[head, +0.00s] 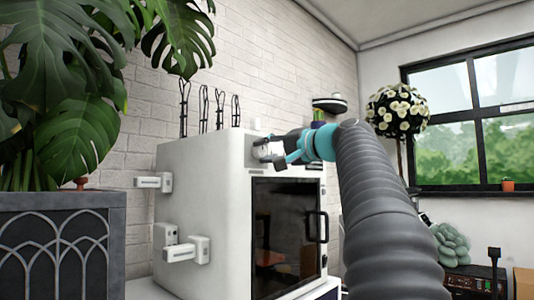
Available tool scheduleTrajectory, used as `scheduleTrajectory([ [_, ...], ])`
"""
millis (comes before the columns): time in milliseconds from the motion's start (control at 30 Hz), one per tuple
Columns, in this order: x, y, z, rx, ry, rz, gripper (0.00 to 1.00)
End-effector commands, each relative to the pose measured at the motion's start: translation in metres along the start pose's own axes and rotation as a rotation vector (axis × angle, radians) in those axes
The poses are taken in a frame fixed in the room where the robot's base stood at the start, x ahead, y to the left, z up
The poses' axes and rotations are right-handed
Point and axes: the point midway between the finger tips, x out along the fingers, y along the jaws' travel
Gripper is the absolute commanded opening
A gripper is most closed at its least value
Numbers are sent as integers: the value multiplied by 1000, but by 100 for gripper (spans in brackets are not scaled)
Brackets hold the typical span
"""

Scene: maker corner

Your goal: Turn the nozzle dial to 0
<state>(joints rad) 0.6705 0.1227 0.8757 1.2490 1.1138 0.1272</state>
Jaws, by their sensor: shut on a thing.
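A white boxy machine (205,185), which looks like a 3D printer, stands at centre with a dark glass door (285,225) in its front. My gripper (268,150) is at the upper front of the machine, just above the door's left part. It is shut on a small pale knob, which appears to be the nozzle dial (256,141). The fingers hide most of the dial, so its marks and pointer cannot be read. My arm comes in from the lower right and hides part of the machine's right upper front.
White brackets (185,250) stick out from the machine's left side. A door handle (317,227) projects on the right. A dark cabinet (60,240) and large leaves (65,95) fill the left. A flowering tree (398,110) stands behind my arm.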

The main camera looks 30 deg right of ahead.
Motion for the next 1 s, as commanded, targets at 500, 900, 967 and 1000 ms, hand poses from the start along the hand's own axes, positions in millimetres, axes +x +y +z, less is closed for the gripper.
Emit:
scheduleTrajectory([
  [500,0,0,1,-19,-3,0,0],
  [900,0,0,0,-18,-1,0,59],
  [967,-2,0,0,-18,0,1,59],
  [1000,-4,0,0,-19,0,1,59],
])
